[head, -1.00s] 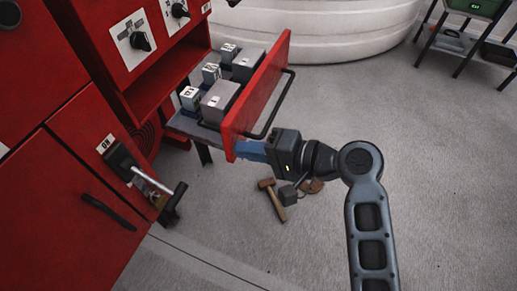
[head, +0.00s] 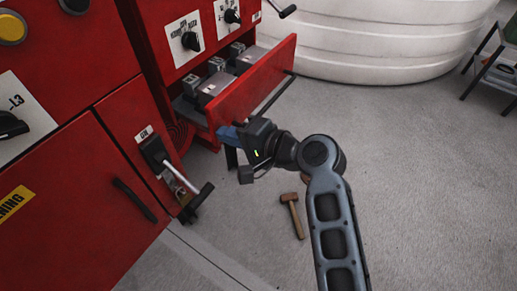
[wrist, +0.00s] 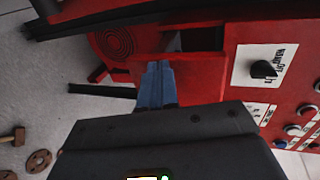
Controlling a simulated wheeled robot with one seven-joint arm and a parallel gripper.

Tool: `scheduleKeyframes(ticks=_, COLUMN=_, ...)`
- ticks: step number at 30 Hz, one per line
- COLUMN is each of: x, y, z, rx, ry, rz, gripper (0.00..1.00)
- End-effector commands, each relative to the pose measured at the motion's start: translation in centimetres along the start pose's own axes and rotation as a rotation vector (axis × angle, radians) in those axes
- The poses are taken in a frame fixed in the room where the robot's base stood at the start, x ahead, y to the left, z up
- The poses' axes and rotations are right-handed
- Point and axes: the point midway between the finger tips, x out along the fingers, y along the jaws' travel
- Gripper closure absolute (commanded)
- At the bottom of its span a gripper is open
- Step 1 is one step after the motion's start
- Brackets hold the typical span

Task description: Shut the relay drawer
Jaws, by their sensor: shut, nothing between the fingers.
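The relay drawer (head: 262,80) is partly open in the head view, its red front standing out from the red cabinet (head: 150,45). Several grey relays (head: 212,85) sit inside, partly hidden by the front. A dark bar handle (head: 277,95) runs along the outside of the front. My gripper (head: 226,133) is shut and empty. Its blue fingertips are at the near lower end of the drawer front, and seem to touch it. In the wrist view the shut blue fingers (wrist: 157,85) point at red metalwork, and the exact contact is hidden.
A lever with a black grip (head: 195,203) juts from the cabinet, left of my gripper. A mallet (head: 292,214) lies on the floor below my arm. A large white tank (head: 375,40) stands behind the drawer, and a dark rack (head: 490,70) at right. Floor between is clear.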

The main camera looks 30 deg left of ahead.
Motion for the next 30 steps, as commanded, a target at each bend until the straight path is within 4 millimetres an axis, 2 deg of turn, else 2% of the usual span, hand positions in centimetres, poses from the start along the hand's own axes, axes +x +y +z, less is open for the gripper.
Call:
scheduleKeyframes(ticks=1, x=1.6, y=-0.3, z=0.0, rx=-0.004, ry=-0.003, rz=0.001, gripper=1.0)
scheduleKeyframes(ticks=6, x=5.6, y=-1.6, z=0.0, rx=-0.004, ry=-0.002, rz=-0.001, gripper=1.0)
scheduleKeyframes(ticks=15, x=10.5, y=-3.1, z=0.0, rx=-0.002, ry=0.0, rz=-0.001, gripper=1.0)
scheduleKeyframes(ticks=21, x=11.8, y=-3.6, z=0.0, rx=-0.001, ry=0.0, rz=0.0, gripper=1.0)
scheduleKeyframes(ticks=30, x=12.2, y=-3.9, z=0.0, rx=-0.002, ry=0.001, rz=-0.001, gripper=1.0)
